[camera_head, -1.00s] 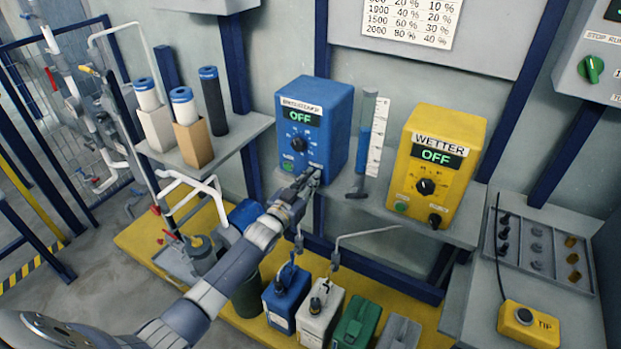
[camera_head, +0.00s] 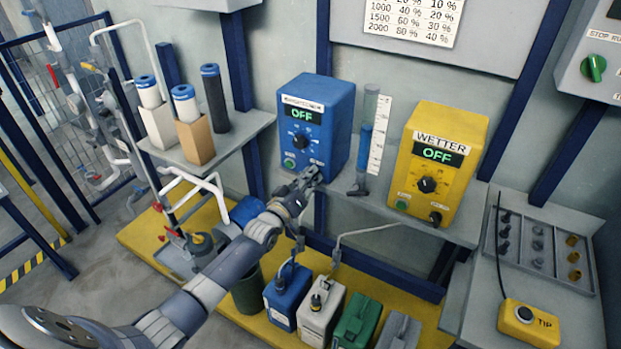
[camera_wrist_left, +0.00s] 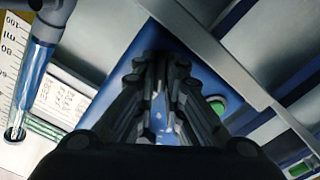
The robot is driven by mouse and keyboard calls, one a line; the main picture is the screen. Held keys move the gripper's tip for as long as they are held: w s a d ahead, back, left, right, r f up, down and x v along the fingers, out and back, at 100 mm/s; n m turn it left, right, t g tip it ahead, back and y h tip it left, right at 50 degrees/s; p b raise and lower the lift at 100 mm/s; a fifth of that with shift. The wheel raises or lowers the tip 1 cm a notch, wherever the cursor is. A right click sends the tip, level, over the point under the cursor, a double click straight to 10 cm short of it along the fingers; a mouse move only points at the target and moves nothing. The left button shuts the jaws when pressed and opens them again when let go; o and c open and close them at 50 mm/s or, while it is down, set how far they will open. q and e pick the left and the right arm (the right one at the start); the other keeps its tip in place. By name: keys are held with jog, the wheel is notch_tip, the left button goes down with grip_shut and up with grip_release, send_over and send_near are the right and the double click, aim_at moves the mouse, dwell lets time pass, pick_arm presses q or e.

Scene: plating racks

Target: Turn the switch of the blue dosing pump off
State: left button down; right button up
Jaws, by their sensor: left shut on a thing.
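The blue dosing pump (camera_head: 340,130) stands on the wall shelf in the head view. Its display reads OFF in green, with a black dial (camera_head: 300,141) below and a green button (camera_head: 289,163) at the lower left. My left gripper (camera_head: 312,174) is at the lower right corner of the pump's front. Its fingers are shut on the pump's switch there, which they hide almost fully. In the left wrist view the fingers (camera_wrist_left: 160,90) lie close together against the blue front, with the green button (camera_wrist_left: 217,105) to their right. My right gripper is not in view.
A yellow pump marked WETTER (camera_head: 470,150), also reading OFF, stands to the right. A measuring cylinder (camera_head: 366,145) with blue liquid is between the pumps. Several canisters (camera_head: 355,320) stand below the shelf. Filter cartridges in holders (camera_head: 196,140) are on the left shelf.

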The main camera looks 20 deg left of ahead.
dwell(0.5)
pick_arm(q)
jog(key=c, duration=1.7)
grip_release()
jog(key=shift+s, duration=0.1)
jog(key=s, duration=0.8)
jog(key=s+a, duration=0.1)
jog(key=s, duration=0.2)
jog(key=shift+s, duration=0.4)
